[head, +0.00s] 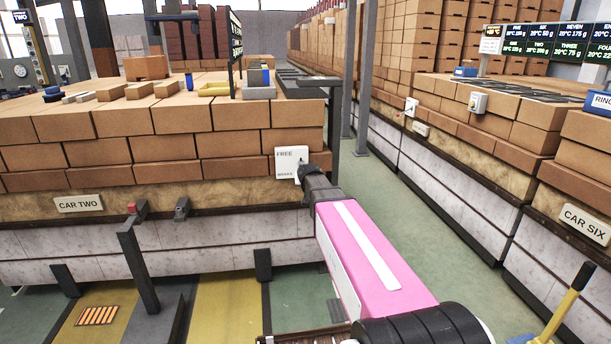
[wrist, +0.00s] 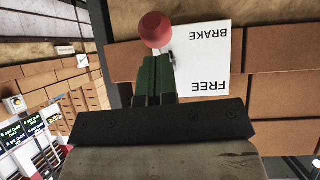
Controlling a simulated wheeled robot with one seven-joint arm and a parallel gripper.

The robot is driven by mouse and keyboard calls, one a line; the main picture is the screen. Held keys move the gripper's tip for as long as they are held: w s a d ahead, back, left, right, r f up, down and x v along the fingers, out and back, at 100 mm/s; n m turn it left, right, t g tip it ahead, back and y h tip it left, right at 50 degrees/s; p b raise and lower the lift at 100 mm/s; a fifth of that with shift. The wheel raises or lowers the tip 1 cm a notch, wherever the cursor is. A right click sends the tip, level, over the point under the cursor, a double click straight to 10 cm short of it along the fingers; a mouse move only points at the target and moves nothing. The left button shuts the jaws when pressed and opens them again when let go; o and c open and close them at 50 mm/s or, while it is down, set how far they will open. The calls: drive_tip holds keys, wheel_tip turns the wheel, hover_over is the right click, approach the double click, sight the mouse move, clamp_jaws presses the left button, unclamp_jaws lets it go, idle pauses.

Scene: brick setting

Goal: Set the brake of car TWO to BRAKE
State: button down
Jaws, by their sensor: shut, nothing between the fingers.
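Car TWO, with its CAR TWO label (head: 78,204), stands at left and is stacked with bricks. A white plate (head: 288,160) marked FREE above and BRAKE below is on its right end. In the wrist view the plate (wrist: 209,60) shows upside down. The red lever knob (wrist: 154,30) is beside the word BRAKE there. My gripper (head: 304,170) is at the plate's right side and hides the knob in the head view. In the wrist view my gripper (wrist: 153,60) is shut and empty, its tips close to the knob; I cannot tell whether they touch.
Car SIX, with its CAR SIX label (head: 585,224), stands at right with more brick-laden cars behind it. A green floor aisle (head: 405,225) runs between the rows. A grey post (head: 364,80) stands behind the plate. A yellow-handled tool (head: 567,300) is at lower right.

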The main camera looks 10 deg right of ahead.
drive_tip(key=shift+w+f, duration=0.2)
drive_tip(key=shift+f, duration=0.9)
drive_tip(key=shift+f, duration=0.1)
drive_tip(key=v, duration=1.4)
drive_tip(key=shift+a, duration=0.2)
drive_tip(key=shift+w, duration=0.15)
drive_tip(key=s+d+f+g+y, duration=0.1)
drive_tip(key=s+f+g, duration=1)
drive_tip(key=s+f, duration=1)
wheel_tip(320, 180, down, 2)
drive_tip(key=shift+s+d+f, duration=0.15)
drive_tip(key=shift+s+d, duration=0.1)
drive_tip(key=shift+s, duration=0.15)
